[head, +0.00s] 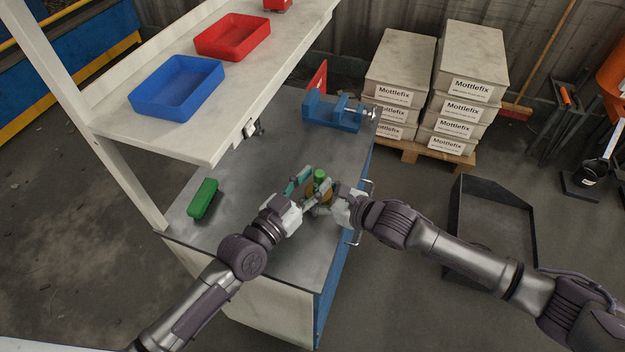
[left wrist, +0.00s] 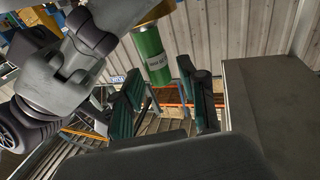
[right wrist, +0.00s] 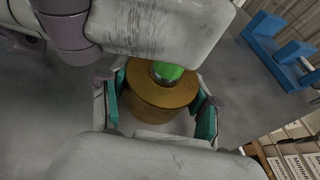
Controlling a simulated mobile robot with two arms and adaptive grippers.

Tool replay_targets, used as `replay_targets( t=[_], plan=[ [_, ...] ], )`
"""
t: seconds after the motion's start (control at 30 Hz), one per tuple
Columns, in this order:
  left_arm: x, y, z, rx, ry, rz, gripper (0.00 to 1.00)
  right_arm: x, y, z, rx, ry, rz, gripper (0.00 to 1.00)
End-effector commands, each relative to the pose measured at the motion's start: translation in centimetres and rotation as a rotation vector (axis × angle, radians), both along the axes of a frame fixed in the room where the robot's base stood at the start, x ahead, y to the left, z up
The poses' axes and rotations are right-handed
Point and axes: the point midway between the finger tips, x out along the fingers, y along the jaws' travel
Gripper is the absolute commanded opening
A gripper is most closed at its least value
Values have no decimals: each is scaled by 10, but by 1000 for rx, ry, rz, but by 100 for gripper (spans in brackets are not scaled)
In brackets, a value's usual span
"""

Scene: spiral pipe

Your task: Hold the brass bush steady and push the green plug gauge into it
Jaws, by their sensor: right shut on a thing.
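The brass bush (head: 316,196) stands on the grey bench top. My right gripper (right wrist: 159,97) is shut on it, with a teal finger on each side of the bush (right wrist: 160,100) in the right wrist view. The green plug gauge (head: 320,174) stands upright at the bush's middle.
A green block (head: 203,198) lies to the left on the bench. A blue vise (head: 335,113) stands at the bench's far end. A raised shelf with a blue tray (head: 178,88) and a red tray (head: 232,37) overhangs the left. The bench's right edge is close to my right gripper.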

Motion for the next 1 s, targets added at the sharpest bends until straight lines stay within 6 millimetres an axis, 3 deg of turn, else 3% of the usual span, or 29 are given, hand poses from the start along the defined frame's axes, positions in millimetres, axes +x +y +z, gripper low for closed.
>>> replay_targets(
  t=[0.43, 1.0],
  plan=[
    [-8, 5, -7, 5, 12, -1, 53, 0, 0, 0, 0, -1, 0, 14],
    [-91, 67, -14, 12, 16, -2, 53, 0, 0, 0, 1, -2, 0, 14]
  ],
)
